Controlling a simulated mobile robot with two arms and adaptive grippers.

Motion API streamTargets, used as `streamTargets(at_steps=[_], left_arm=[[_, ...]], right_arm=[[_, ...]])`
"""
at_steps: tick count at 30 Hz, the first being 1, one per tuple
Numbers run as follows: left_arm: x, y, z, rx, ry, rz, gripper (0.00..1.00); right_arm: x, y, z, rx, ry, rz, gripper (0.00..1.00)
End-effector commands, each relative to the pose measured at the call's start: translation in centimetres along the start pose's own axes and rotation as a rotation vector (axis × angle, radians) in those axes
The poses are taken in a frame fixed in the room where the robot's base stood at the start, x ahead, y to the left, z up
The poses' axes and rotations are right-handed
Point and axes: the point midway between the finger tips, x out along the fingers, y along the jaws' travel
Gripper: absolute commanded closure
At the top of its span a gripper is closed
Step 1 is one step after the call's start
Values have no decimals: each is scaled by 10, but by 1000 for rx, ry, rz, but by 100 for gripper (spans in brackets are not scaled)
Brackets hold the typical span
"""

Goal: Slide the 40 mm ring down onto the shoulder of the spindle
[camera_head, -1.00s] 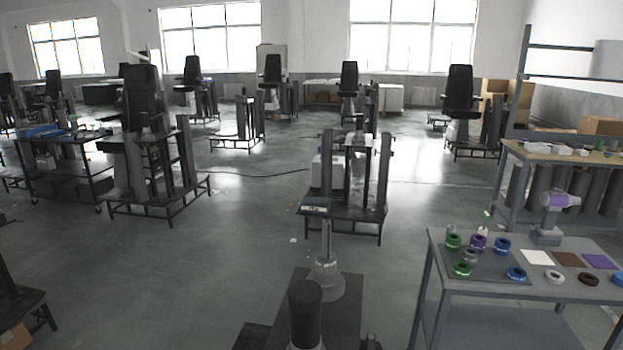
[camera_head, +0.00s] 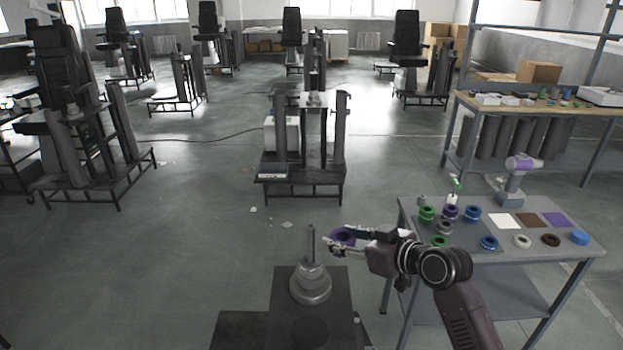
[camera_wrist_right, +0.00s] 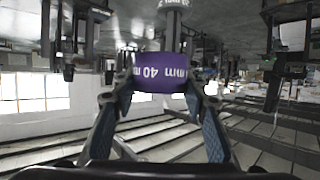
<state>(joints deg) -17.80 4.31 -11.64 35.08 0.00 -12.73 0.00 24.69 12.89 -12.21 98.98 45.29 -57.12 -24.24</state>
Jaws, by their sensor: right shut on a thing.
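The spindle (camera_head: 311,283) stands upright on a dark base, with a thin rod on top and a wider grey stepped shoulder below. My right gripper (camera_head: 335,241) is shut on the purple ring (camera_head: 346,235), just right of the rod at about its height in the head view. The ring does not appear to be around the rod. In the right wrist view the ring (camera_wrist_right: 160,73) sits between both fingertips, its "40 mm" label showing upside down. My left gripper is in neither current view.
A grey table (camera_head: 580,245) at the right holds several green, blue, purple, white and brown rings and coloured squares. A small device (camera_head: 512,180) with a purple band stands at its back. A lift-column stand (camera_head: 300,185) is beyond the spindle. Floor left of the spindle is open.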

Motion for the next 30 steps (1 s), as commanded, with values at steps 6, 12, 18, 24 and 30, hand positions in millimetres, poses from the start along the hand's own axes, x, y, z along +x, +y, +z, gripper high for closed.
streamTargets(at_steps=[6, 12, 18, 24, 30], left_arm=[[-21, -2, -7, 0, 8, -2, 38], [-24, -7, -24, -1, 32, -8, 38], [-15, -8, -22, -2, 31, -9, 38], [4, -7, -15, -2, 22, -8, 38], [19, -7, -12, -2, 19, -8, 38]], right_arm=[[34, -15, -93, 2, 5, 10, 91], [45, -22, -120, 6, 2, 18, 91], [49, -22, -113, 8, 1, 18, 91], [56, -22, -95, 8, 2, 18, 91], [63, -22, -77, 7, 1, 18, 91]])
